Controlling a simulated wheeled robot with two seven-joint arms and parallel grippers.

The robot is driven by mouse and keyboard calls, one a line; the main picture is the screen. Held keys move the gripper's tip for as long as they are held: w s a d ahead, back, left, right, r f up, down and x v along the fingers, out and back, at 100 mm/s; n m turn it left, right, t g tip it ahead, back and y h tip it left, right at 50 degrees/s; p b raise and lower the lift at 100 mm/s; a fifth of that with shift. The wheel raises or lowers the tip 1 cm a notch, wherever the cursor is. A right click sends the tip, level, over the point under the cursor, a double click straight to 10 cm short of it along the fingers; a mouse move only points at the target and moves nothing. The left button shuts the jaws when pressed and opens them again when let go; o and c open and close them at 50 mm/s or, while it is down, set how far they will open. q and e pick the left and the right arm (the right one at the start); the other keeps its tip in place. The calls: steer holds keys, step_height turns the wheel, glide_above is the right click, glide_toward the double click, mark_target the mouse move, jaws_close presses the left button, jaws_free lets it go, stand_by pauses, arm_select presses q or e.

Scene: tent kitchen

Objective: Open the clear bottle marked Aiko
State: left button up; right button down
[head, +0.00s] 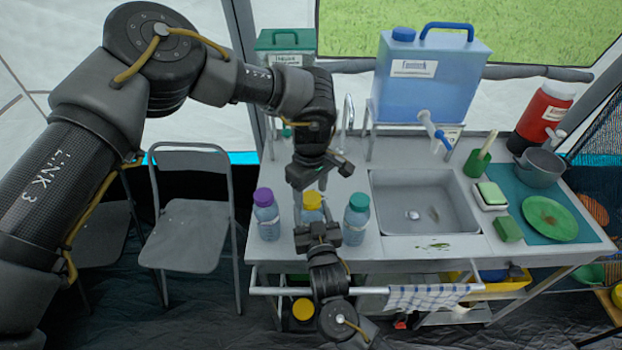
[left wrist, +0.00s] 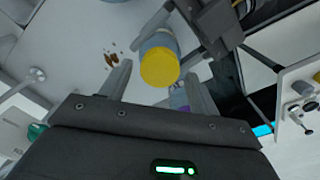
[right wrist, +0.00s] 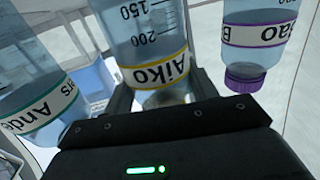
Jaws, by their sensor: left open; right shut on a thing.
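The clear Aiko bottle (right wrist: 150,40) has a yellow label and a yellow cap (left wrist: 159,67). It stands on the counter as the middle one of three bottles (head: 312,207). My right gripper (head: 318,232) is shut around its body from the front; the right wrist view shows the label between the fingers. My left gripper (head: 320,180) is open just above the bottle. In the left wrist view the cap shows between and slightly beyond its fingertips; I cannot tell whether they touch it. In the head view the grippers partly hide the bottle.
A purple-capped Bao bottle (head: 266,214) stands close on the left and a teal-capped bottle (head: 356,219) close on the right. The sink (head: 425,203) lies to the right. A blue water container (head: 430,75) stands behind. A rail (head: 270,291) with a checked towel (head: 425,297) runs along the front.

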arm_select(q)
steer(key=shift+f, duration=0.6)
